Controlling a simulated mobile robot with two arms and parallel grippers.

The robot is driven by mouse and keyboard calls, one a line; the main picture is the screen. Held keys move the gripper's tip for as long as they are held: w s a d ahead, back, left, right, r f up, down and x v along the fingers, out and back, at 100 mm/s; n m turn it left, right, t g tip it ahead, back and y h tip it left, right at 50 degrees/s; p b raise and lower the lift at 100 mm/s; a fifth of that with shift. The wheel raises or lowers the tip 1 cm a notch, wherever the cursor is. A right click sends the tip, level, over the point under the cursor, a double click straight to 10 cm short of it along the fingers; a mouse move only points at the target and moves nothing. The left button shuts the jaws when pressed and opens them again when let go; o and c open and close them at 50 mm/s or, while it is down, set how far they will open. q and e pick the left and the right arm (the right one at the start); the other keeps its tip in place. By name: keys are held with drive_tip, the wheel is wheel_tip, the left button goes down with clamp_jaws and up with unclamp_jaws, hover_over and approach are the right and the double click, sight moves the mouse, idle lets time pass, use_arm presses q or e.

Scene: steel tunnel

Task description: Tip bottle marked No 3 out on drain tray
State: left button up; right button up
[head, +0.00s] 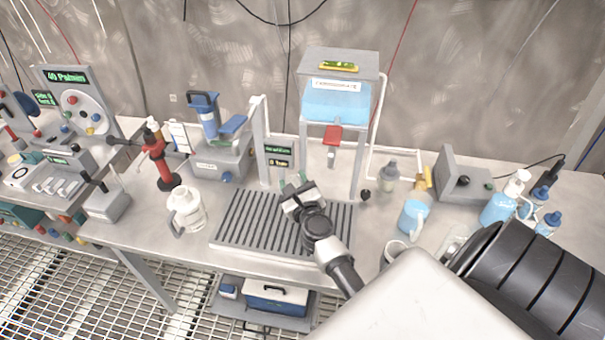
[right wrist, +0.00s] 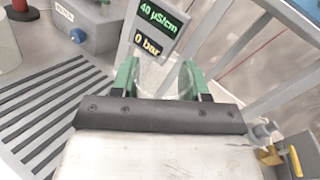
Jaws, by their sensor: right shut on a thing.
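The drain tray (head: 245,234), grey with dark slats, lies on the bench in the middle of the head view. Its slats also show at left in the right wrist view (right wrist: 40,110). My right gripper (head: 298,186) is over the tray's back part. In the right wrist view its green fingers (right wrist: 160,78) are shut on a clear, see-through bottle (right wrist: 158,80), faint between them. No marking is readable on it, and its tilt and contents cannot be told. The head view hides most of it behind the gripper. My left gripper is not in view.
A white jug (head: 187,208) stands left of the tray. A tank of blue liquid (head: 338,105) on a frame rises behind it. A grey bottle (head: 389,178), a blue-filled jug (head: 413,216) and blue bottles (head: 500,205) stand to the right. A small display (head: 279,155) is behind the gripper.

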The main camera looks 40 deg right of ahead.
drive_tip(key=m, duration=0.3)
drive_tip(key=shift+w+a+m, duration=0.1)
drive_tip(key=shift+a+m, duration=0.25)
drive_tip(key=shift+m, duration=0.05)
drive_tip(key=shift+f, duration=0.1)
drive_tip(key=shift+d, duration=0.1)
wheel_tip(320, 180, up, 3)
drive_tip(key=p, duration=0.3)
